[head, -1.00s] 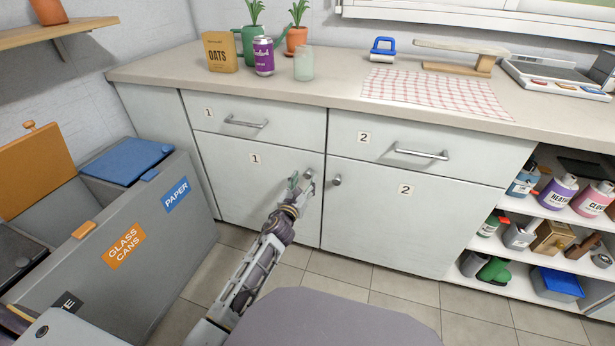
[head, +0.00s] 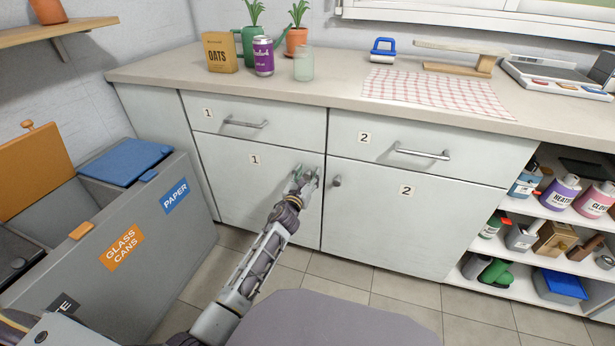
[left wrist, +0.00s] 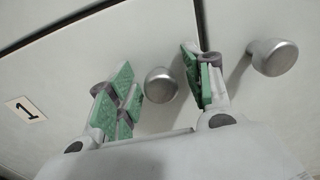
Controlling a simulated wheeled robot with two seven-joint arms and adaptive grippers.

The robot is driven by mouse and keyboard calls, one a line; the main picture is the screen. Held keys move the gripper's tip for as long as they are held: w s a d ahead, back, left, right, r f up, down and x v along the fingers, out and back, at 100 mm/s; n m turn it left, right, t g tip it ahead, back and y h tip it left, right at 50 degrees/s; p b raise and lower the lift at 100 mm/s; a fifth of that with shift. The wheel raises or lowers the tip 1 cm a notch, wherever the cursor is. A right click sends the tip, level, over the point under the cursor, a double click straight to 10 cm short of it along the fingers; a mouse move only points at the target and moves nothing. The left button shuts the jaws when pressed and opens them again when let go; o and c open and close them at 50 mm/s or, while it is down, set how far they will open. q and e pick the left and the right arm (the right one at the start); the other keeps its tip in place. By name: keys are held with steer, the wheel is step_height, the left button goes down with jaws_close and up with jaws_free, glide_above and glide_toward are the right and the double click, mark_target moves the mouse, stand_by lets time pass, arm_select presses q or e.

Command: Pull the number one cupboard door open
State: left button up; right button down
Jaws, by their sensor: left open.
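The number one cupboard door (head: 245,190) is a pale panel below drawer 1, and it is shut. Its label 1 (left wrist: 26,111) also shows in the left wrist view. Its round metal knob (left wrist: 162,85) sits between the spread green-padded fingers of my left gripper (left wrist: 158,90). The fingers stand on both sides of the knob, apart from it. In the head view my left gripper (head: 303,182) is at the door's upper right and hides the knob. The neighbouring knob (left wrist: 273,57) of the number two door (head: 395,210) is just right of my gripper. My right gripper is not seen.
Grey recycling bins (head: 130,235) stand at the left, close to the cupboard. Drawer handles (head: 246,122) jut out above the door. Open shelves (head: 515,207) with bottles are at the right. Tiled floor (head: 345,299) in front of the cupboards is clear.

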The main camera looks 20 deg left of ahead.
arm_select(q)
steer(key=c, duration=1.1)
jaws_close()
steer(key=shift+s, duration=0.15)
